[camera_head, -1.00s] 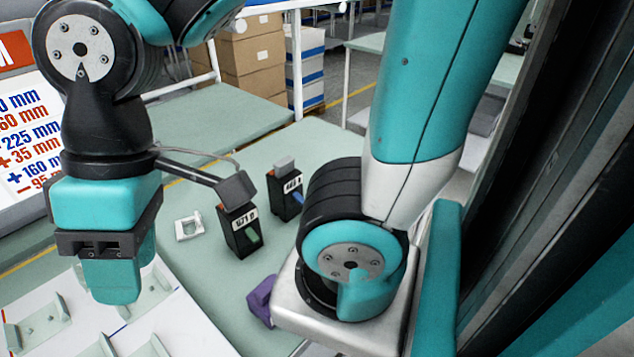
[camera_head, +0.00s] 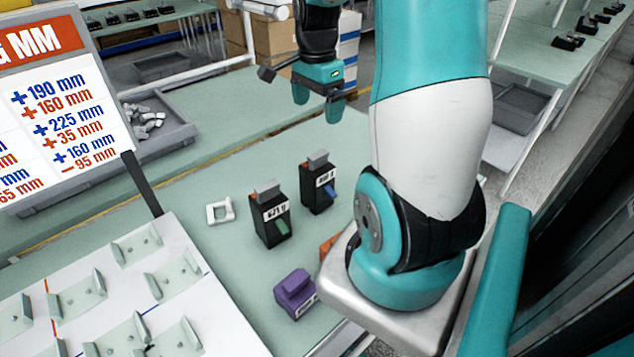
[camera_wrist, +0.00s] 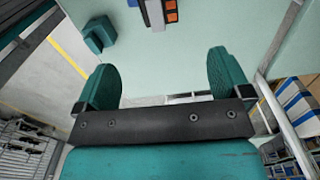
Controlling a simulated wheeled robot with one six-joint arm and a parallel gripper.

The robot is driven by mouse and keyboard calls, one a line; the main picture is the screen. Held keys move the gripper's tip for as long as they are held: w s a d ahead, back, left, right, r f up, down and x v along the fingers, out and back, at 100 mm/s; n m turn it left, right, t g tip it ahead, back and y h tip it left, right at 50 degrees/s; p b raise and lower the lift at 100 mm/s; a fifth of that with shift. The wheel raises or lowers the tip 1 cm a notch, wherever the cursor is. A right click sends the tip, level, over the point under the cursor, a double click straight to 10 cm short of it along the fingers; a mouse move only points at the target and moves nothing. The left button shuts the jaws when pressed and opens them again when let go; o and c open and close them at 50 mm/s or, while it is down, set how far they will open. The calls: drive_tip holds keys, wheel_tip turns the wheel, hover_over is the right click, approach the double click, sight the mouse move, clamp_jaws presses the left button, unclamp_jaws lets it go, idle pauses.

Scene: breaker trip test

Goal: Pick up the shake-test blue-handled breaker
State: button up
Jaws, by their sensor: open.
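The blue-handled breaker (camera_head: 318,188) stands upright on the pale green table, a black block with a white label, a grey top piece and a blue lever. A similar green-handled breaker (camera_head: 270,218) stands just left of and nearer than it. My gripper (camera_head: 317,103) is open and empty, above and beyond the blue-handled breaker, apart from it. In the wrist view my gripper (camera_wrist: 167,75) shows two teal fingers spread apart with nothing between them. A dark block with orange squares is cut off at that view's top edge; I cannot tell which breaker it is.
A purple block (camera_head: 295,293) and a partly hidden orange block (camera_head: 329,248) lie near my arm's base. A white square frame (camera_head: 220,212) lies left of the breakers. A white board (camera_head: 190,235) with several clips is at front left. A grey tray (camera_head: 180,138) stands behind.

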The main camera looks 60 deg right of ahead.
sight(317, 153)
wheel_tip(317, 153, down, 10)
drive_tip(key=shift+a+r+p, duration=0.1)
drive_tip(key=shift+p, duration=0.55)
drive_tip(key=shift+f+p, duration=0.85)
drive_tip(key=shift+f, duration=1.75)
drive_tip(key=c, duration=1.7)
